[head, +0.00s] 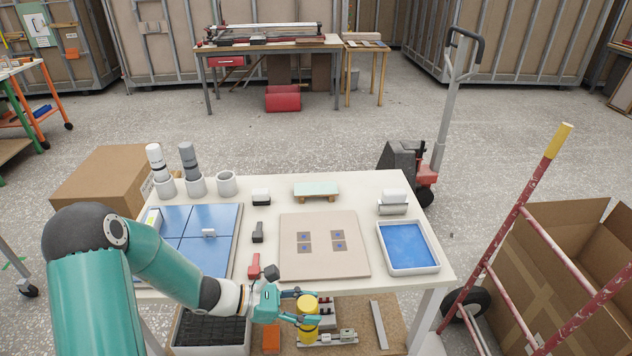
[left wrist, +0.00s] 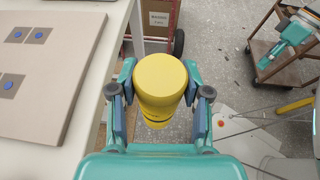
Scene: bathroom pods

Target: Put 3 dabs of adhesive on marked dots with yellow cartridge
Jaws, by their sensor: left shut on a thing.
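My left gripper (head: 308,308) is shut on the yellow cartridge (head: 307,325), held roughly upright just off the table's front edge. The cartridge also shows between the fingers in the left wrist view (left wrist: 160,82), seen end-on. The beige board (head: 290,262) lies on the table, behind the cartridge in the head view. It carries several dark square patches, each with a blue dot (head: 338,246). Some dots also show in the left wrist view (left wrist: 38,35). A teal and grey part at that view's upper right may be my right arm; its jaws are unclear.
On the white table (head: 385,284) stand a blue-lined tray (head: 437,268), blue tiles (head: 215,220), a red-handled tool (head: 254,266), and white and grey cartridges (head: 188,160) in cup holders. A lower shelf holds loose items. A red hand truck (head: 520,215) stands right.

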